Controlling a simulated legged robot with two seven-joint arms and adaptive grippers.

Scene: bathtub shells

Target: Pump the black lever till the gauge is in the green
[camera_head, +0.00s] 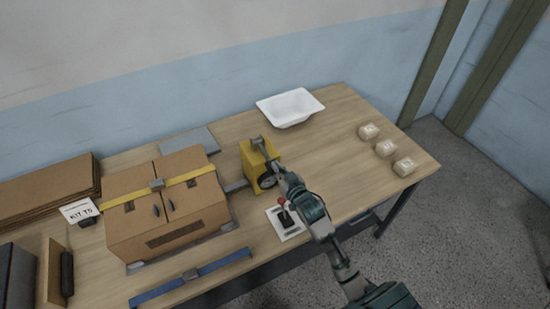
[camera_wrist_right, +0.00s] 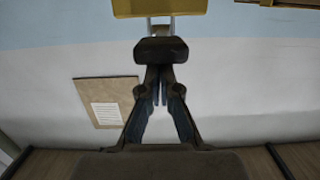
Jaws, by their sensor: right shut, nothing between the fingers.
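The yellow pump unit (camera_head: 249,158) stands on the table, with a round dark gauge (camera_head: 267,181) on its near face. The gauge is too small to read. The black lever (camera_wrist_right: 160,50) shows as a dark bar on a pale metal bracket, joined to the yellow body (camera_wrist_right: 160,8) in the wrist view. My right gripper (camera_head: 264,149) is over the pump, its arm coming in from the lower right. In the wrist view its fingers (camera_wrist_right: 160,76) are shut, empty, with their tips at the lever bar. I cannot tell whether they touch it. My left gripper is out of view.
A strapped cardboard box (camera_head: 165,225) stands left of the pump. A white plate (camera_head: 293,232) with a red-knobbed black control lies in front, close to my right arm. A white tub shell (camera_head: 290,107) sits behind. Several wrapped parcels (camera_head: 385,148) lie on the right.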

